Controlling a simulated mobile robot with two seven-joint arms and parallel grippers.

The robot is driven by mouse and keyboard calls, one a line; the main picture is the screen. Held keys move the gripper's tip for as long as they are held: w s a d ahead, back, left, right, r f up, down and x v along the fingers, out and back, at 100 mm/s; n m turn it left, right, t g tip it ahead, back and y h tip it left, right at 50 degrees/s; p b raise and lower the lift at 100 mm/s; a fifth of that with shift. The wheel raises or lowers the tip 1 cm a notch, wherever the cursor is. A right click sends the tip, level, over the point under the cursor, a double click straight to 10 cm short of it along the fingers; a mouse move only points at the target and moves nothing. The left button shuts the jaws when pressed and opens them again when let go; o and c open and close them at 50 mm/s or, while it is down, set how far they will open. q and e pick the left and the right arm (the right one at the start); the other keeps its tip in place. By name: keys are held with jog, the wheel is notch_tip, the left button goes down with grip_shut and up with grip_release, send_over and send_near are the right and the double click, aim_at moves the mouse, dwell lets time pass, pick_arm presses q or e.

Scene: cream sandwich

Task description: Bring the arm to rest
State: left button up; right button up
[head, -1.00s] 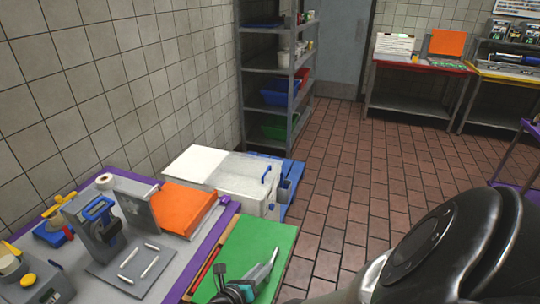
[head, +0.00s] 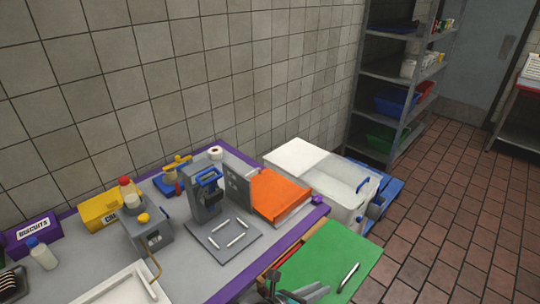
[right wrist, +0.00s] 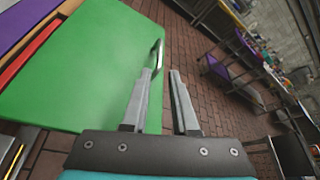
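My right gripper (head: 300,293) is at the bottom edge of the head view, over the near part of the green board (head: 325,250). In the right wrist view its two fingers (right wrist: 161,74) stand apart with nothing seen between them. A thin grey metal stick (head: 348,277) lies on the green board, just right of the gripper. In the right wrist view the stick (right wrist: 158,54) shows at the board's edge, beyond the left fingertip; I cannot tell whether they touch. My left gripper is not in view.
Left of the board, a grey table with a purple edge (head: 243,152) holds a press (head: 207,195), an orange board (head: 278,195), yellow and purple boxes and a bottle. A white bin (head: 345,190) stands behind. Shelves (head: 385,70) are at the back. The brick floor at right is open.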

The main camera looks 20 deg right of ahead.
jog(key=s+a+f+m+g+y, duration=0.2)
jog(key=s+a+m+y, duration=0.65)
jog(key=m, duration=0.55)
jog(key=s+a+r+m+t+y, duration=0.1)
jog(key=s+r+m+t+y, duration=0.15)
jog(key=r+m, duration=0.35)
jog(key=s+a+r+m+t+y, duration=0.1)
jog(key=s+a+r+m+y, duration=0.15)
jog(key=r+m, duration=0.4)
notch_tip(320, 180, down, 32)
jog(key=s+n+g+b, duration=0.2)
jog(key=b, duration=0.9)
jog(key=s+d+f+b, duration=0.1)
jog(key=s+f+b, duration=0.4)
jog(key=f, duration=0.6)
jog(key=s+d+f+g+b, duration=0.1)
jog(key=s+f+b, duration=0.4)
jog(key=s+f, duration=0.5)
notch_tip(320, 180, down, 3)
jog(key=shift+s+d+r, duration=0.2)
jog(key=shift+s+d, duration=0.05)
jog(key=shift+d, duration=0.5)
